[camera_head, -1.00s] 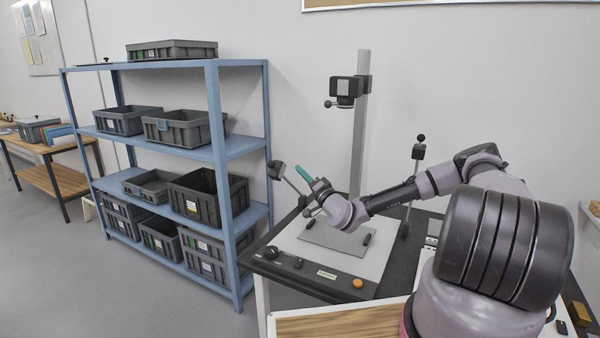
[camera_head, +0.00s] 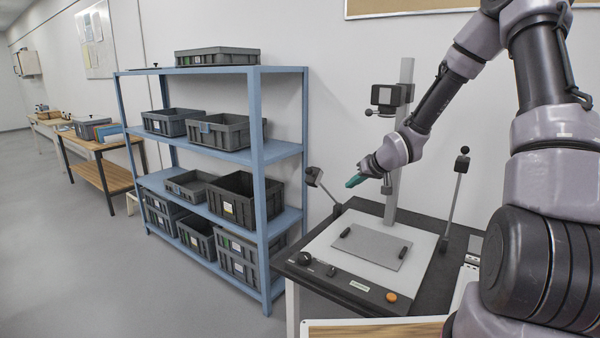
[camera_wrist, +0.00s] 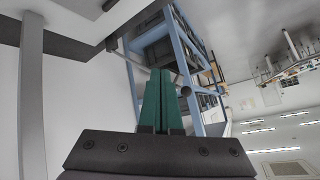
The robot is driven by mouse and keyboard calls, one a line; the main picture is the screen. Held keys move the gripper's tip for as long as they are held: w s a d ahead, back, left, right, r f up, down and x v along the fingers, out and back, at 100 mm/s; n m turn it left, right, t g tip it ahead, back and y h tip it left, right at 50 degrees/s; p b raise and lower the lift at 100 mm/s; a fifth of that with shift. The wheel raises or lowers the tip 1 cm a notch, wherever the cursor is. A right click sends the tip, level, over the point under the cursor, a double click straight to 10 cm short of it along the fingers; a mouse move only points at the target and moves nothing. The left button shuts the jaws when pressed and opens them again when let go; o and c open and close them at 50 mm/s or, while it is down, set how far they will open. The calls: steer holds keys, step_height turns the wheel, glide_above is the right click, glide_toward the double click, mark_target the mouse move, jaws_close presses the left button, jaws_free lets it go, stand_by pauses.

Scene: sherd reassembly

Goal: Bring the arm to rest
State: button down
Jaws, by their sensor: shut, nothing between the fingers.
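My arm is raised over the right side of the head view, with its forearm bent down to the left. My gripper (camera_head: 354,181) has green fingers and hangs in the air above the copy-stand table, left of the upright post. In the wrist view the green fingers (camera_wrist: 161,75) lie together, shut, with nothing between them. They point toward the blue shelf, which is upside down in that view.
The copy stand (camera_head: 402,190) has a camera head (camera_head: 388,95), two side lamps (camera_head: 313,176) (camera_head: 461,163) and a grey plate (camera_head: 370,247) on its white base. A blue shelf (camera_head: 262,180) with several grey bins stands left. The floor further left is clear.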

steer(key=s+d+r+m+h, duration=0.1)
steer(key=s+d+r+h, duration=0.1)
steer(key=s+d+r, duration=0.3)
steer(key=s+d+r+m+h, duration=0.1)
steer(key=s+r, duration=0.2)
steer(key=r, duration=0.3)
steer(key=s+d+r+m+h, duration=0.1)
steer(key=s+d+r+h, duration=0.1)
steer(key=s+d+r, duration=0.3)
steer(key=s+a+r+m+y, duration=0.1)
steer(key=s+r, duration=0.4)
steer(key=s, duration=0.5)
steer(key=s+a+r+m+y, duration=0.1)
steer(key=s+a+r+m, duration=0.1)
steer(key=s+r, duration=0.4)
steer(key=s, duration=0.4)
steer(key=shift+r+m+g, duration=0.25)
steer(key=shift+m+g, duration=0.05)
steer(key=shift+g, duration=0.1)
steer(key=shift+w, duration=0.1)
